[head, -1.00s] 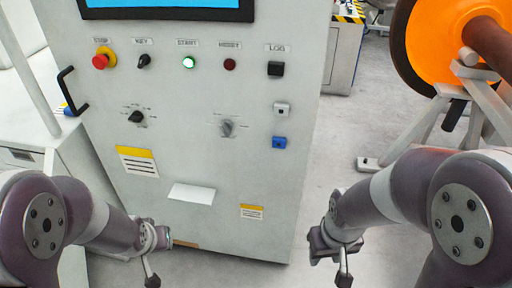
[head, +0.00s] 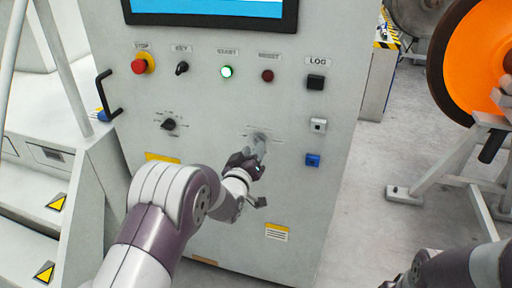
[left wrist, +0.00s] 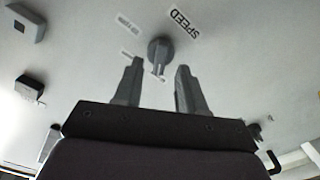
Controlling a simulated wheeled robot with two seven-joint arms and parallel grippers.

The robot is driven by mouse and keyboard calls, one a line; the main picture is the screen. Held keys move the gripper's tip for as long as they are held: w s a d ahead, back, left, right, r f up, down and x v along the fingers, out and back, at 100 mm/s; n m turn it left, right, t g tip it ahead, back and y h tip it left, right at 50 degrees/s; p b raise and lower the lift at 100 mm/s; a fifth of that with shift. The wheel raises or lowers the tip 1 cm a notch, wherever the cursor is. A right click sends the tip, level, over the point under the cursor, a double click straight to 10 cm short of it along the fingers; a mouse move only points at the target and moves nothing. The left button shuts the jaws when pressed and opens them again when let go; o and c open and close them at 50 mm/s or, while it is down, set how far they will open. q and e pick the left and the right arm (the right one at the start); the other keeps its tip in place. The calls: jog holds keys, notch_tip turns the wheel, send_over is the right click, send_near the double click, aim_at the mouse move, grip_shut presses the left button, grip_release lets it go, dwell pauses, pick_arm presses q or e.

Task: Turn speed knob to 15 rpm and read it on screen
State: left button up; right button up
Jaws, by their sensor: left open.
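The speed knob (left wrist: 160,52) is a grey round knob with a raised grip bar, beside the SPEED label (left wrist: 176,20) in the left wrist view. In the head view the knob (head: 260,139) is partly hidden by my left gripper (head: 255,160). In the left wrist view my left gripper (left wrist: 160,84) is open, its two fingers pointing at the knob, with the knob just beyond the fingertips and not between them. My right gripper is out of view.
The cabinet front carries a red stop button (head: 140,66), key switch (head: 182,68), lit green start button (head: 227,72), reset button (head: 267,76), a second dial (head: 169,124) and a blue socket (head: 312,160). An orange wheel (head: 480,60) stands at right.

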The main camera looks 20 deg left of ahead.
pick_arm(q)
jog(key=shift+w, duration=1.3)
grip_shut()
jog(key=shift+m, duration=0.3)
jog(key=shift+d+f+m+b, duration=0.1)
jog(key=shift+m+b, duration=1.6)
jog(key=shift+m, duration=1.05)
jog(key=shift+d+m+b, duration=0.1)
jog(key=shift+m+b, duration=1.55)
jog(key=shift+m, duration=1.1)
